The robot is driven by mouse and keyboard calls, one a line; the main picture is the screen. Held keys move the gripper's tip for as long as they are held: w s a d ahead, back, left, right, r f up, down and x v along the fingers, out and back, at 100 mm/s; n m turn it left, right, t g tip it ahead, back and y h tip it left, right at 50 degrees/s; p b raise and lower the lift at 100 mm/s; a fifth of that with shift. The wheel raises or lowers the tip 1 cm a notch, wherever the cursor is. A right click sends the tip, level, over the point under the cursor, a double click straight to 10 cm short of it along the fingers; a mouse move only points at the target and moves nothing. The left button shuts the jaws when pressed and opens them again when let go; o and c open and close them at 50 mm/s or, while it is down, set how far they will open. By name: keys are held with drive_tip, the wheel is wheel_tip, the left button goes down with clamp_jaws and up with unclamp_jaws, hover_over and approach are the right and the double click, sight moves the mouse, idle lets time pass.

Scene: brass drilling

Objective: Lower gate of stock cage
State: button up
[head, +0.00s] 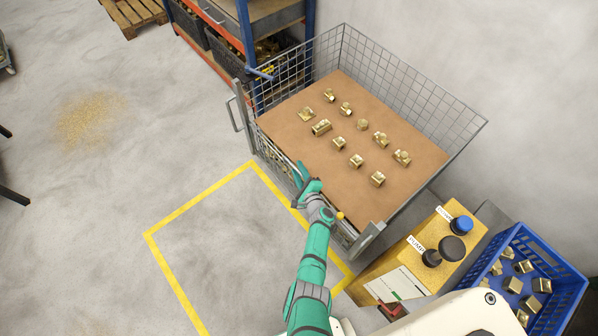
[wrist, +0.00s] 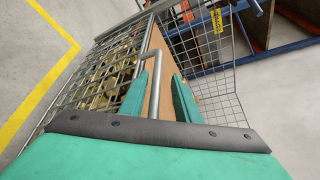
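The stock cage (head: 430,101) is grey wire mesh around a brown board with several brass parts (head: 321,127) on it. The gate (head: 272,158) is the mesh panel along the cage's near side, by the yellow floor line. In the wrist view a mesh panel (wrist: 88,92) shows brass pieces behind it, and a grey bar handle (wrist: 155,72) rises between my fingers. My gripper (head: 302,176) is at the near side, around its middle. In the wrist view my gripper (wrist: 160,98) has its fingers apart with the bar between them; contact is not clear. My arm hides part of the near side.
A yellow bench (head: 450,262) with black and blue knobs and a blue crate (head: 558,272) of brass blocks stand at the lower right. A blue and orange shelf (head: 246,40) stands behind the cage. Floor inside the yellow outline (head: 195,202) is clear.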

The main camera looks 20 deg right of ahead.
drive_tip(key=shift+s, duration=0.1)
drive_tip(key=v, duration=1)
drive_tip(key=shift+s, duration=0.25)
drive_tip(key=shift+r, duration=0.1)
